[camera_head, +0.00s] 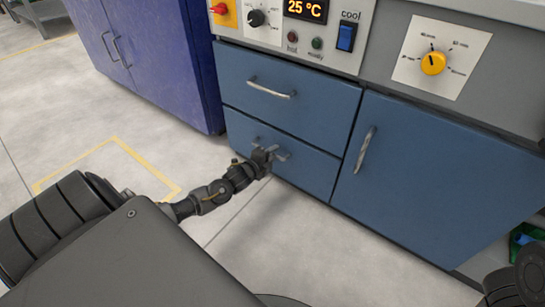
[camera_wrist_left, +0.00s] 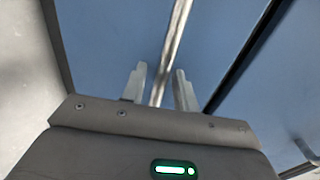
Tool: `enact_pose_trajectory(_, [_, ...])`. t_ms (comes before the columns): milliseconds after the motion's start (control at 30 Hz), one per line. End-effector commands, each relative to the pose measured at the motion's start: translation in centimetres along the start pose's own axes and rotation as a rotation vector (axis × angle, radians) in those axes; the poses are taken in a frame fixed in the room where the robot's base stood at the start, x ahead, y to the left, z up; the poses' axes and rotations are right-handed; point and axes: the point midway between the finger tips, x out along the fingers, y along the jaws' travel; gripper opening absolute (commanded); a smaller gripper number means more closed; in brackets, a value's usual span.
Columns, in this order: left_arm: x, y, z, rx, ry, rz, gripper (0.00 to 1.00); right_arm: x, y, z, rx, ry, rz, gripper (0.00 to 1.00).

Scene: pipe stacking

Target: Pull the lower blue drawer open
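The lower blue drawer (camera_head: 310,172) sits under the upper blue drawer (camera_head: 318,98); its front looks flush with the cabinet. Its handle is mostly hidden behind my left gripper (camera_head: 273,154) in the head view. In the left wrist view the metal handle (camera_wrist_left: 172,50) runs between the two fingers of my left gripper (camera_wrist_left: 160,88). The fingers are apart, one on each side of the handle, with a visible gap to it. My right gripper does not show.
A blue cabinet door (camera_head: 430,175) with a vertical handle is right of the drawers. A control panel (camera_head: 295,25) is above. A dark blue cabinet (camera_head: 165,65) stands to the left. The floor (camera_head: 250,230) in front of the drawers is clear.

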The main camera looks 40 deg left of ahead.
Motion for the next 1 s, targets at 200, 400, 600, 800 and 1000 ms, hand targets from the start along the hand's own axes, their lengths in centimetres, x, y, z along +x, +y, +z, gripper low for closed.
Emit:
enact_pose_trajectory(200, [0.1, 0.0, 0.0, -0.001, 0.0, 0.001, 0.3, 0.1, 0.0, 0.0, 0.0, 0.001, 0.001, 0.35])
enact_pose_trajectory(400, [0.1, 0.0, 0.0, -0.001, 0.0, 0.001, 0.11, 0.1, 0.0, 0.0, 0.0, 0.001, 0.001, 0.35])
enact_pose_trajectory(600, [0.1, 0.0, 0.0, -0.001, 0.0, 0.001, 0.0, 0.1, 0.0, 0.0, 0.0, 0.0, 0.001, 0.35])
enact_pose_trajectory(800, [0.1, 0.0, -0.1, -0.001, 0.001, 0.001, 0.0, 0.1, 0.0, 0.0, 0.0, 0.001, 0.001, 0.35])
enact_pose_trajectory(1000, [-0.5, -0.1, -1.2, 0.001, 0.018, 0.002, 0.0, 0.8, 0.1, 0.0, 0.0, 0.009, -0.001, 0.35])
